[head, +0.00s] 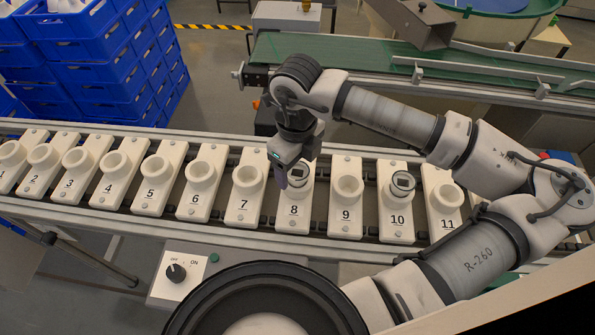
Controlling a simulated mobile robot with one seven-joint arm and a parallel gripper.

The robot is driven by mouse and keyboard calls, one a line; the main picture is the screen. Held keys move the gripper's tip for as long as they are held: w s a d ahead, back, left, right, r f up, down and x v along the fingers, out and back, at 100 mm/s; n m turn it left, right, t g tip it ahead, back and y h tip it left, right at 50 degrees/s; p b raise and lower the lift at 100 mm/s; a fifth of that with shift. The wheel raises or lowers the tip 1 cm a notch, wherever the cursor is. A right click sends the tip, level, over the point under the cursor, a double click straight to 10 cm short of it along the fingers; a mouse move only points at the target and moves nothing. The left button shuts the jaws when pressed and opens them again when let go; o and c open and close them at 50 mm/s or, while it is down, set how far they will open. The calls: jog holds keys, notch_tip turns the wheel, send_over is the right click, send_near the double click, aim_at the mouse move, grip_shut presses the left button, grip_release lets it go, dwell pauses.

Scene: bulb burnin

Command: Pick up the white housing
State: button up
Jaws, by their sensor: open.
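Numbered white blocks with round sockets stand in a row on the conveyor. Block 8 (293,221) holds a small round piece (300,171) with a white rim and a dark face. A like piece (403,181) sits in block 10 (397,225). I cannot tell for certain which of these is the white housing. My gripper (287,176) is open, pointing down at the upper left of the piece in block 8. It partly hides that piece, and I cannot tell whether it touches it.
The other sockets, such as those of block 7 (238,212) and block 9 (346,217), look empty. Blue crates (95,65) stack at the back left. A green belt (390,65) runs behind. A control box with an OFF/ON knob (176,272) stands in front.

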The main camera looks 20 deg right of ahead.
jog(key=shift+f, duration=0.55)
jog(key=c, duration=1)
jog(key=shift+r, duration=0.1)
notch_tip(320, 180, up, 20)
jog(key=shift+f+b, duration=0.1)
jog(key=shift+b, duration=1.05)
